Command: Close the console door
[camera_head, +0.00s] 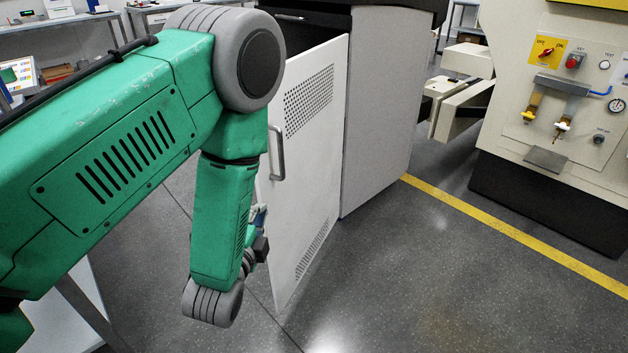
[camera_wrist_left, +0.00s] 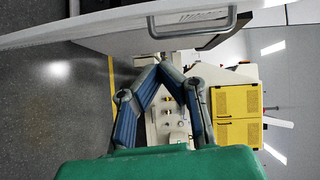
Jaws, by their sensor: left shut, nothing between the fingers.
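The white console door (camera_head: 308,150) stands open at an angle from the grey console cabinet (camera_head: 380,110), with a dark gap showing above it. It has perforated vents at top and bottom and a grey bar handle (camera_head: 277,153) near its left edge. In the left wrist view the door (camera_wrist_left: 90,38) crosses the top, with its handle (camera_wrist_left: 190,24). My left gripper (camera_head: 260,215) is beside the door's free edge, below the handle, mostly hidden behind my green forearm. In the left wrist view its blue-padded fingers (camera_wrist_left: 164,66) meet at the tips, empty. I cannot tell whether it touches the door.
A beige machine (camera_head: 560,130) with knobs and a gauge stands at the right, behind a yellow floor line (camera_head: 500,228). Benches with equipment (camera_head: 70,25) are at the back left. The grey floor (camera_head: 400,290) before the door is clear.

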